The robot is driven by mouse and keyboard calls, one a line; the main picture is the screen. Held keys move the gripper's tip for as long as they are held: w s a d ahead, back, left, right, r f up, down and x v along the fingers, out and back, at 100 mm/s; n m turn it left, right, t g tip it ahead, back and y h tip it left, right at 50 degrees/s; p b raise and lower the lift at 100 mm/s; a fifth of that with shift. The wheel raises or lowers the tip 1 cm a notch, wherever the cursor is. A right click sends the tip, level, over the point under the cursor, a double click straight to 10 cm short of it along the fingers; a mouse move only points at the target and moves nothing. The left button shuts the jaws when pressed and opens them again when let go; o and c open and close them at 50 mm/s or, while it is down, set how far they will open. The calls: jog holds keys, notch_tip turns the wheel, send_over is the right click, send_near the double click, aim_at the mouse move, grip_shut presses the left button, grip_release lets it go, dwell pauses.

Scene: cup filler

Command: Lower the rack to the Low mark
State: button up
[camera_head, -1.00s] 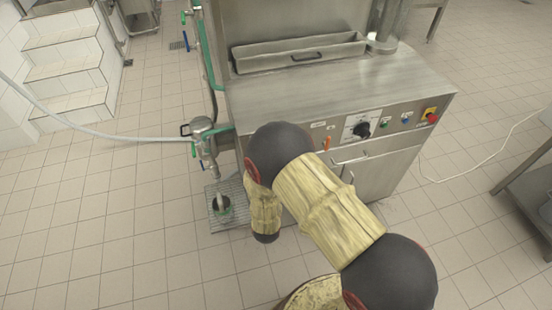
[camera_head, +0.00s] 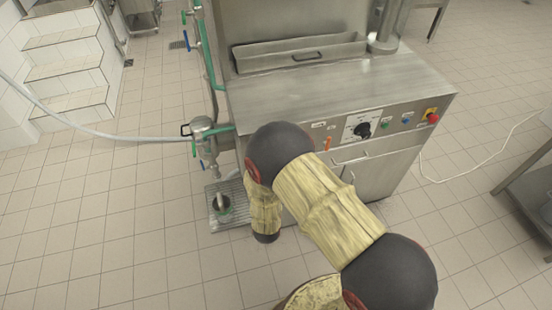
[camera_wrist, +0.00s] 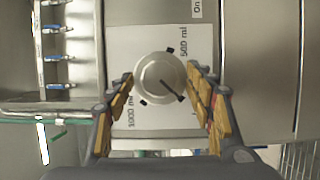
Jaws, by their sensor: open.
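My gripper (camera_wrist: 160,77) is open in the wrist view, its two fingers on either side of a round pale knob (camera_wrist: 158,72). The knob has a dark pointer line towards the lower right and black marks around it. It sits on a white plate (camera_wrist: 200,45) lettered "500 ml" and "1000 ml". I cannot tell whether the fingers touch the knob. In the head view my arm hides the gripper. A metal grate (camera_head: 238,215) stands low beside the steel machine (camera_head: 330,90). I cannot make out a Low mark, or say for sure which part is the rack.
The machine's front carries a black dial (camera_head: 362,130), a green button (camera_head: 384,124), a blue button (camera_head: 405,119) and a red button (camera_head: 432,117). Pipes and a hose (camera_head: 130,138) run at its left. Tiled floor (camera_head: 110,230) is clear at left. A steel table (camera_head: 528,180) stands at right.

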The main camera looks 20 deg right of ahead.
jog(key=shift+s, duration=0.1)
jog(key=v, duration=1.1)
jog(key=shift+s+a, duration=0.15)
jog(key=shift+s, duration=0.25)
